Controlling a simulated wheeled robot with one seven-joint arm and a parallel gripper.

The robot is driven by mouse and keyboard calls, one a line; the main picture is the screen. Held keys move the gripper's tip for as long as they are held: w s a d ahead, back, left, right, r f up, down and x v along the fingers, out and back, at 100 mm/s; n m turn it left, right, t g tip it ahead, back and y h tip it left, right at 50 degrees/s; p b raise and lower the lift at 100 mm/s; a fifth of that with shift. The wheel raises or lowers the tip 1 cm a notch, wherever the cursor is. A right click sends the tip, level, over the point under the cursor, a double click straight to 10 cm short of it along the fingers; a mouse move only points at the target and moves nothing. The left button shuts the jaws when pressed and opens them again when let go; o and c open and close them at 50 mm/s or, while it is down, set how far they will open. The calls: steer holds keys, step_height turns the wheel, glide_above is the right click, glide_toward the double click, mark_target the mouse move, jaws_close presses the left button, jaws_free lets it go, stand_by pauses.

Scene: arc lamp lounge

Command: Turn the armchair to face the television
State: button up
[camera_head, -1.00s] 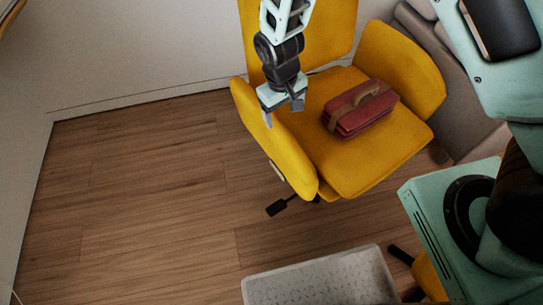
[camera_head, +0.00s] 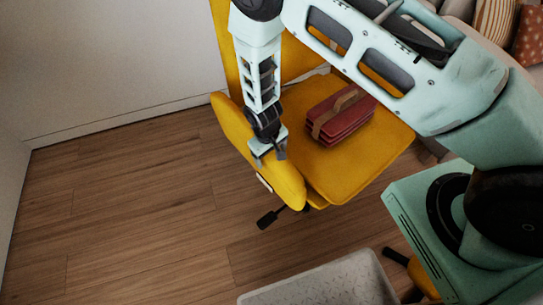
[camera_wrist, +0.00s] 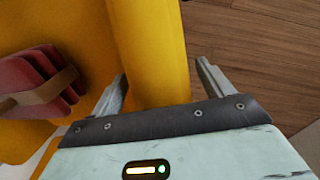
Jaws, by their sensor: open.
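The yellow armchair (camera_head: 352,172) stands on the wooden floor, its seat front towards the lower right of the head view. Its backrest is partly hidden behind my arm. My gripper (camera_head: 270,159) is open at the chair's left armrest (camera_head: 238,128). In the wrist view the armrest (camera_wrist: 152,50) lies between the two fingers of my gripper (camera_wrist: 165,85), one finger on each side. I cannot tell whether the fingers touch it. No television is in view.
A red strapped bundle (camera_head: 333,127) lies on the seat and shows in the wrist view (camera_wrist: 35,85). A grey textured bin or mat (camera_head: 320,285) lies in front. A beige sofa with cushions (camera_head: 497,25) is at upper right. Open floor (camera_head: 130,210) lies left.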

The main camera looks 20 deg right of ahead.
steer(key=shift+d+f, duration=0.1)
steer(key=shift+f, duration=0.75)
steer(key=shift+c, duration=0.3)
steer(key=c, duration=1.3)
steer(key=shift+s+d+n+t+y+p, duration=0.15)
steer(key=shift+s+d+n+p, duration=0.65)
steer(key=shift+s+d+n, duration=2.8)
steer(key=shift+s+d+m+t+y+p, duration=0.2)
steer(key=shift+s+d+p, duration=0.8)
steer(key=shift+d, duration=5.65)
steer(key=shift+s+d+n+t+y+p, duration=0.15)
steer(key=shift+s+d+n+p, duration=0.45)
steer(key=shift+s+d+n, duration=3.05)
steer(key=w+d+m, duration=0.1)
steer(key=m, duration=0.1)
steer(key=w+d+m, duration=0.1)
steer(key=d, duration=0.1)
steer(key=shift+w+m, duration=0.2)
steer(key=shift+m, duration=0.15)
